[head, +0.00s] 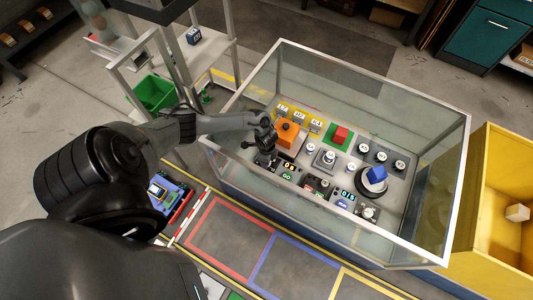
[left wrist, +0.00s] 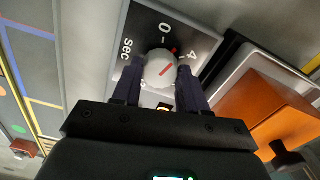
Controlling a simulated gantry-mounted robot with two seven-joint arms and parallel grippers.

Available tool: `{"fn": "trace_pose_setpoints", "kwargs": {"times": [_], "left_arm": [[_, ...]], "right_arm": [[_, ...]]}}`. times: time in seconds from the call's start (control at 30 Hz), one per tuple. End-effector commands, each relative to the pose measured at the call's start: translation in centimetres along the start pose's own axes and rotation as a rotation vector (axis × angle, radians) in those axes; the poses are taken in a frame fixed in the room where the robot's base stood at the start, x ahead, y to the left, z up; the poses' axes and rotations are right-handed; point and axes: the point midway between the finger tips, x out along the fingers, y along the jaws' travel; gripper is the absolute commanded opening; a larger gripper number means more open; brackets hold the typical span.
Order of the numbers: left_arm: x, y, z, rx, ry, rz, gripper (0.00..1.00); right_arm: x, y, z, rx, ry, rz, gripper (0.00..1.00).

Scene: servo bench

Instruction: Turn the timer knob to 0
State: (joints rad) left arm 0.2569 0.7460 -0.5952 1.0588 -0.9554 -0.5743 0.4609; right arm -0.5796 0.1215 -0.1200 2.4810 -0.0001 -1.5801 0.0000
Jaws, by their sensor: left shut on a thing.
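The timer knob (left wrist: 160,70) is a small light-grey round knob with a red pointer line, on a dark plate (left wrist: 203,38) marked 0, 4 and "sec". In the left wrist view its red line points up and to the right, between the 0 and the 4. My left gripper (left wrist: 158,80) has its two dark fingers on either side of the knob, shut on it. In the head view the left gripper (head: 263,153) is down at the near left part of the bench panel and hides the knob. My right gripper is in neither view.
Clear walls with a metal rim (head: 370,69) surround the panel. An orange block (head: 289,136) stands close to the gripper, and also shows in the left wrist view (left wrist: 268,112). Farther right are a red block (head: 341,134), several knobs and a blue block (head: 377,173).

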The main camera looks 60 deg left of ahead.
Motion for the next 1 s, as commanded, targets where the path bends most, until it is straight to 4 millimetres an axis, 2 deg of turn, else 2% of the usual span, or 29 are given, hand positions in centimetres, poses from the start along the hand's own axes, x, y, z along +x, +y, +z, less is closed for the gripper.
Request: {"fn": "trace_pose_setpoints", "kwargs": {"times": [0.03,0.1,0.4,0.7,1.0], "left_arm": [[-0.7,0.1,-0.1,-0.045,0.001,0.004,0.12],[-0.7,0.1,-0.1,-0.111,0.001,0.004,0.12],[-0.4,0.1,-0.1,-0.369,0.002,0.004,0.12],[-0.2,0.1,-0.1,-0.535,0.001,0.003,0.12],[-0.1,0.0,-0.1,-0.595,0.002,0.002,0.12]], "right_arm": [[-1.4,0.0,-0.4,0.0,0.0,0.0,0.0],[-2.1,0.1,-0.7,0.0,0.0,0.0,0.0],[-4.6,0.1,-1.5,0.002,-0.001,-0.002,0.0],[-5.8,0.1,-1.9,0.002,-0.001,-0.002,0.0],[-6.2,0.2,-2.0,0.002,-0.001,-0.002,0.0]]}}
